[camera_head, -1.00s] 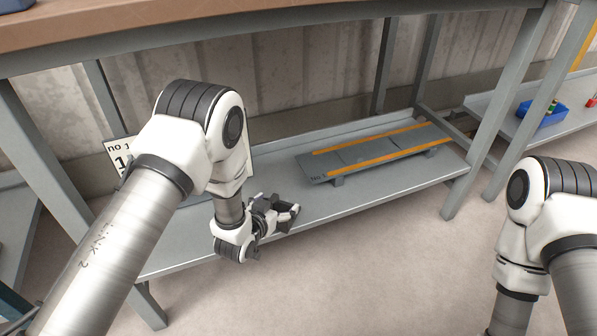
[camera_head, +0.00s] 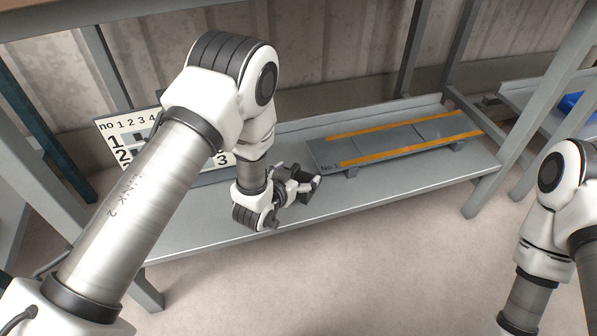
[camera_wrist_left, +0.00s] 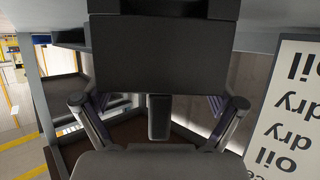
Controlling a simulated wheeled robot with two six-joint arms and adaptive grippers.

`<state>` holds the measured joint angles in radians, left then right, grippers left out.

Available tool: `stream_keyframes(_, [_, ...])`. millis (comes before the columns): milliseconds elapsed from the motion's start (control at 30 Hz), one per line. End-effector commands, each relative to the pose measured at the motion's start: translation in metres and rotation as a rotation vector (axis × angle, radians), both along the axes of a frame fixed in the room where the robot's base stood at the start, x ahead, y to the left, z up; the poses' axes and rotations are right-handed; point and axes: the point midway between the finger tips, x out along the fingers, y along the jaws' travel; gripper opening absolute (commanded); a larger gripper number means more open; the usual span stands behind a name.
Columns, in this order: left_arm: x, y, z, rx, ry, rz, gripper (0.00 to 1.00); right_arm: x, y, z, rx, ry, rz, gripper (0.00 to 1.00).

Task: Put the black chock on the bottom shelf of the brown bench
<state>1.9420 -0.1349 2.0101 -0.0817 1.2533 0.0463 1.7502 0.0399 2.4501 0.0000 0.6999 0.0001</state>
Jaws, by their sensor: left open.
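The brown bench's top (camera_head: 60,12) shows at the upper left of the head view. Its grey bottom shelf (camera_head: 380,198) runs across the middle. My left gripper (camera_head: 309,183) is over the front part of this shelf, left of a panel, with open jaws and no object visible between them. Its dark fingers also show in the left wrist view (camera_wrist_left: 158,112). I cannot make out the black chock with certainty in either view. My right gripper is outside the head view; only my right arm's links show at the right.
A grey panel with orange strips (camera_head: 400,141) occupies the shelf's right part. A white numbered board (camera_head: 125,128) stands behind my left arm. A printed sign (camera_wrist_left: 288,110) is close in the left wrist view. A blue bin (camera_head: 572,103) is on the neighbouring shelf. The front shelf strip is clear.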

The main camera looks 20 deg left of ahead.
Motion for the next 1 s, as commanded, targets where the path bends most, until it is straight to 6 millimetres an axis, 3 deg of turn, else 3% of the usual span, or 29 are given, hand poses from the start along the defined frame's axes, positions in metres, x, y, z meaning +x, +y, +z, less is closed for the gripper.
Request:
stream_keyframes(433, [-0.006,0.001,0.008,0.0,0.001,0.0,1.0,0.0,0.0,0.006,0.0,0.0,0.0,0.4])
stream_keyframes(800, [-0.085,0.017,0.043,-0.001,0.004,0.002,1.0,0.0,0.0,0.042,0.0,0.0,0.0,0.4])
stream_keyframes(1000, [-0.108,0.021,0.05,-0.001,0.0,0.001,1.0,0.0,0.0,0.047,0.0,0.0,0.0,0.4])
